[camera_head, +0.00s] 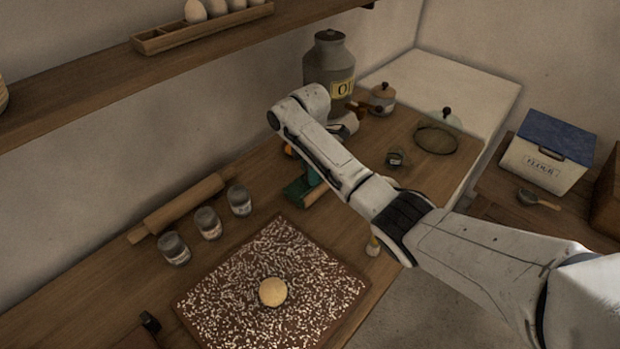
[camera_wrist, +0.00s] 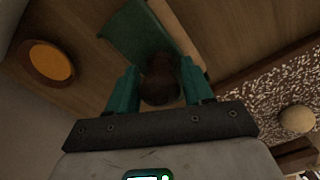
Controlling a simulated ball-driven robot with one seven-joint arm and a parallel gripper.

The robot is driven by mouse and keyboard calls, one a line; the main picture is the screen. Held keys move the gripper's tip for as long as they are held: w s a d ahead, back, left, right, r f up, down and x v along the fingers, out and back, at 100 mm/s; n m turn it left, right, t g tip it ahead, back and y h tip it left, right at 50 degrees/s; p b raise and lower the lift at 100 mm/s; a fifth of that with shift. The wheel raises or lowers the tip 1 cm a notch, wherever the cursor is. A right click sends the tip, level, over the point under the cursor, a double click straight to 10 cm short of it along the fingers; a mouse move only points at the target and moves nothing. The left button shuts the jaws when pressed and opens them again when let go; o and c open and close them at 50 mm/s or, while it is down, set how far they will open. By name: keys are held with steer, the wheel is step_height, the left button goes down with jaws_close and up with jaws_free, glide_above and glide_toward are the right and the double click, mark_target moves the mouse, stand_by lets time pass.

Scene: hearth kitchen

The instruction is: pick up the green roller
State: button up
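My gripper (camera_wrist: 160,78) points down at the wooden counter, its two teal fingers spread apart. Between them in the wrist view is a dark brown rounded knob with a dull green part (camera_wrist: 161,98) at its near side; this may be the green roller. It fills most of the gap, and I cannot tell whether the fingers press on it. A flat dark green piece with a pale wooden edge (camera_wrist: 135,32) lies just beyond the fingers. It also shows in the head view (camera_head: 297,192), below my wrist. My arm hides much of this spot there.
A floury board (camera_head: 215,308) with a dough ball (camera_head: 273,292) lies in front. Several small jars (camera_head: 239,200) and a wooden rolling pin (camera_head: 182,205) are to the left. A large oil jar (camera_head: 329,70) stands behind my wrist. A shelf (camera_head: 95,87) overhangs the counter's back.

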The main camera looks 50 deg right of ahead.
steer(key=c, duration=0.8)
steer(key=shift+r, duration=0.1)
